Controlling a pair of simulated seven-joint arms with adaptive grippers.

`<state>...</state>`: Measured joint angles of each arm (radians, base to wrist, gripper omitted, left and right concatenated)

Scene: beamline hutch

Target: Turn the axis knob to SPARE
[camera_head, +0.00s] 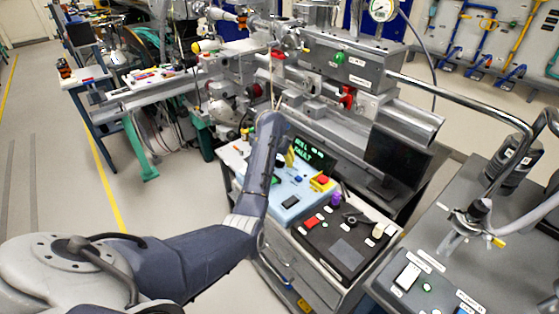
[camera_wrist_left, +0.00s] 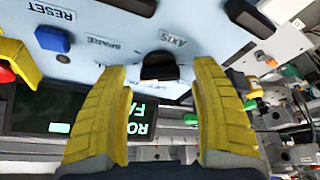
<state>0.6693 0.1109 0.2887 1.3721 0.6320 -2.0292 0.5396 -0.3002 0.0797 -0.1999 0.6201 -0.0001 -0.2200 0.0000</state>
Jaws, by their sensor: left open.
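The axis knob (camera_wrist_left: 160,68) is small and black and sits on the light blue panel (camera_wrist_left: 105,30), beside the printed AXIS label. The SPARE label (camera_wrist_left: 104,42) is to its left in the left wrist view. The yellow fingers of my left gripper (camera_wrist_left: 160,78) are apart, one on each side of the knob, with gaps and nothing held. In the head view my left arm reaches over the blue panel (camera_head: 291,213), and a yellow finger of the left gripper (camera_head: 290,159) shows there. I cannot pick out the knob in that view. My right gripper is not in view.
A blue button (camera_wrist_left: 52,39) marked RESET and a red button in a yellow surround (camera_head: 321,181) are on the panel. A screen with green text (camera_head: 313,155) stands behind it. A dark control plate (camera_head: 345,248) lies in front. Large beamline equipment is close behind.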

